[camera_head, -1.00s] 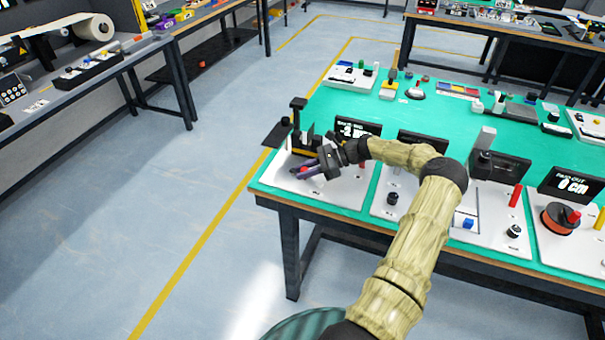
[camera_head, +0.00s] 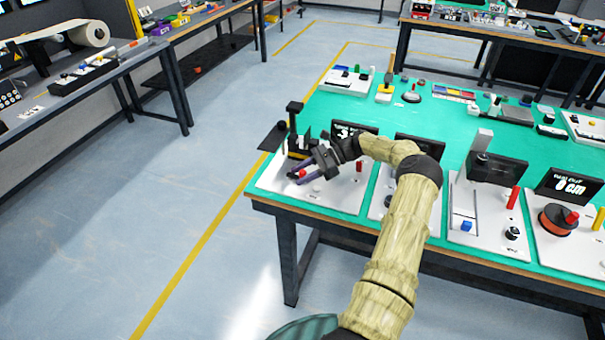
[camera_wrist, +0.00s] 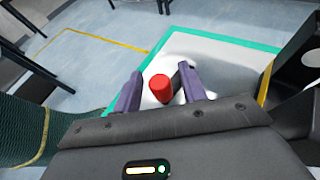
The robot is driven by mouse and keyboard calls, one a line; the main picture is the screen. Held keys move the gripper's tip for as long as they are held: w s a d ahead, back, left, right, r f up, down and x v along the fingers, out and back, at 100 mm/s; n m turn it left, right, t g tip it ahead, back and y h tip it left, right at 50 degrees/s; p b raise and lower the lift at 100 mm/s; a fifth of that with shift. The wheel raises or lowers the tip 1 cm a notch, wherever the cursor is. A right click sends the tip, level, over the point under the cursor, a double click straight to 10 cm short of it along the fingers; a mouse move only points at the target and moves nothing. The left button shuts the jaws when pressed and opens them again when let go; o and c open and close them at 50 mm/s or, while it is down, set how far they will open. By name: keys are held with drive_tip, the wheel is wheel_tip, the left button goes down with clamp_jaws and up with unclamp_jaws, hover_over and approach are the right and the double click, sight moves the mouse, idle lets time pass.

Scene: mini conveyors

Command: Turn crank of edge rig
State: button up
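The edge rig is a white board (camera_head: 335,192) at the near left corner of the green table, with a black upright post (camera_head: 294,122) at its left edge. Its crank has a red handle (camera_head: 302,173), which also shows in the wrist view (camera_wrist: 160,88). My gripper (camera_head: 300,170) is low over the board, beside the handle. In the wrist view, the purple fingers of my gripper (camera_wrist: 158,85) stand apart on either side of the red handle, with a visible gap at the left finger. Whether the right finger touches is unclear. The crank arm is mostly hidden.
A dark display (camera_head: 355,130) stands behind my gripper, partly hidden. A second red peg (camera_head: 359,167) rises to the right on the same board. More white rigs (camera_head: 485,215) line the table to the right. Open floor (camera_head: 190,210) lies to the left.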

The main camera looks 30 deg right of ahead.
sight(303, 172)
drive_tip(key=shift+r, duration=0.15)
wheel_tip(303, 172, up, 10)
drive_tip(key=shift+f, duration=0.15)
idle(0.4)
